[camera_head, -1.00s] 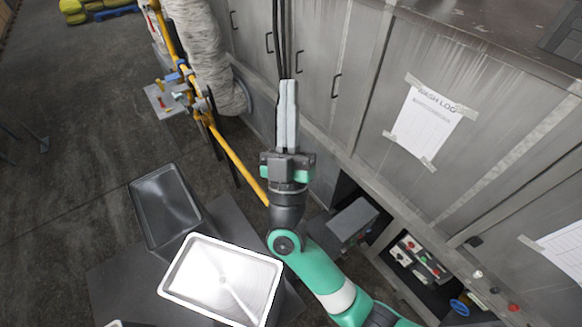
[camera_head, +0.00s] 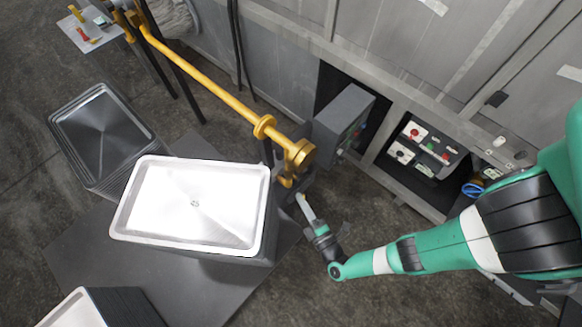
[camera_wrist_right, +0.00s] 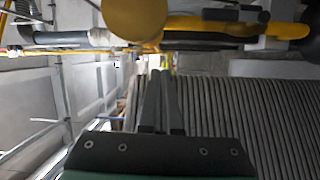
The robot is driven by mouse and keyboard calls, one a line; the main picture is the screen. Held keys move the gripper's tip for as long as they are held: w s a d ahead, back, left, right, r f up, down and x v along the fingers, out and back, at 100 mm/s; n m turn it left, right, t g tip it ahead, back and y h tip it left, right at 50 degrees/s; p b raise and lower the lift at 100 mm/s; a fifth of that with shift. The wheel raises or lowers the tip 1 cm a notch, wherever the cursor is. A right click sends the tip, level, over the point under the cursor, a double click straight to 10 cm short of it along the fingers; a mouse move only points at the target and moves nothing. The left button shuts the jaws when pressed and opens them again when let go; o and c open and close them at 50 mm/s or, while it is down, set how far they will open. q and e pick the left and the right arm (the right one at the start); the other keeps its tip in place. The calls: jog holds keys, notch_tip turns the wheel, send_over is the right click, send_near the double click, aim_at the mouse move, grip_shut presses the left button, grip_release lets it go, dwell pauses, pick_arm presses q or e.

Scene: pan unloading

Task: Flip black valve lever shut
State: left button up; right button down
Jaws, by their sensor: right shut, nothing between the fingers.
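The yellow pipe (camera_head: 205,82) runs down to the right and ends in a round yellow cap (camera_head: 300,154). The cap also shows at the top of the right wrist view (camera_wrist_right: 135,18). I cannot make out the black valve lever for certain; a dark bar with a grey end (camera_wrist_right: 75,38) lies left of the cap in the wrist view. My right gripper (camera_head: 303,203) is shut and empty, just below the pipe end and apart from the cap. Its closed fingers also show in the wrist view (camera_wrist_right: 160,80). My left gripper is out of view.
A stack of pans with a bright top pan (camera_head: 135,222) stands left of my right gripper. Dark pans (camera_head: 66,140) stand further left. A grey box (camera_head: 340,115) sits right of the pipe end, by the cabinet wall. Floor below my right gripper is clear.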

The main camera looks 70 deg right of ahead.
aim_at(300, 176)
pick_arm(q)
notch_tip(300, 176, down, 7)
jog(key=b, duration=0.4)
jog(key=shift+b, duration=0.3)
pick_arm(e)
notch_tip(300, 176, down, 9)
jog(key=s+n+y, duration=0.1)
jog(key=s+n, duration=0.1)
jog(key=s, duration=0.1)
jog(key=shift+t+y, duration=0.3)
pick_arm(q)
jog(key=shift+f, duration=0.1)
pick_arm(e)
jog(key=shift+d, duration=0.1)
jog(key=shift+w, duration=0.1)
pick_arm(q)
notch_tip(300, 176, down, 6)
jog(key=b, duration=0.6)
pick_arm(e)
jog(key=w+d, duration=0.7)
jog(key=d, duration=0.2)
jog(key=shift+d, duration=0.15)
